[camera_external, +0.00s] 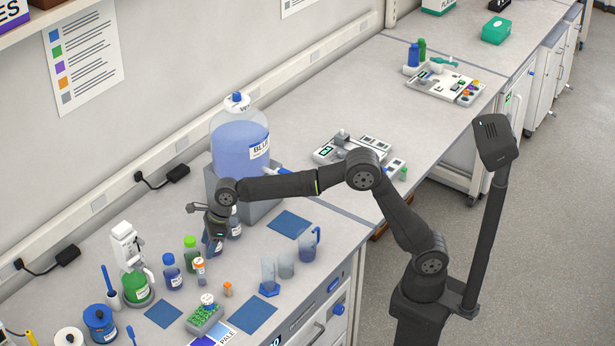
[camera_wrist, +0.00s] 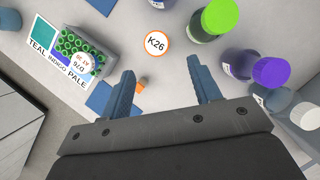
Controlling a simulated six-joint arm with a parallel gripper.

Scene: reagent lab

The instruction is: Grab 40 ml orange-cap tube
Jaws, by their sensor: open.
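An orange-capped tube (camera_external: 200,268) stands upright on the bench in the external view, near the green-capped bottle. In the wrist view a round white label reading K26 (camera_wrist: 157,43) with an orange rim lies ahead of the jaws, roughly between their lines. A smaller orange-topped item (camera_external: 227,289) stands nearer the front edge; it also shows between the fingers in the wrist view (camera_wrist: 142,86). I cannot read any volume marking on either. My gripper (camera_wrist: 165,88) is open and empty, fingers apart. In the external view my gripper (camera_external: 213,243) hangs low behind the tube, among bottles.
A green-capped bottle (camera_external: 191,255) and a blue-capped bottle (camera_external: 172,274) stand close to the tube. A green tube rack (camera_external: 204,320), blue mats (camera_external: 254,314) and beakers (camera_external: 286,264) lie towards the front. A large blue carboy (camera_external: 240,145) stands behind my arm.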

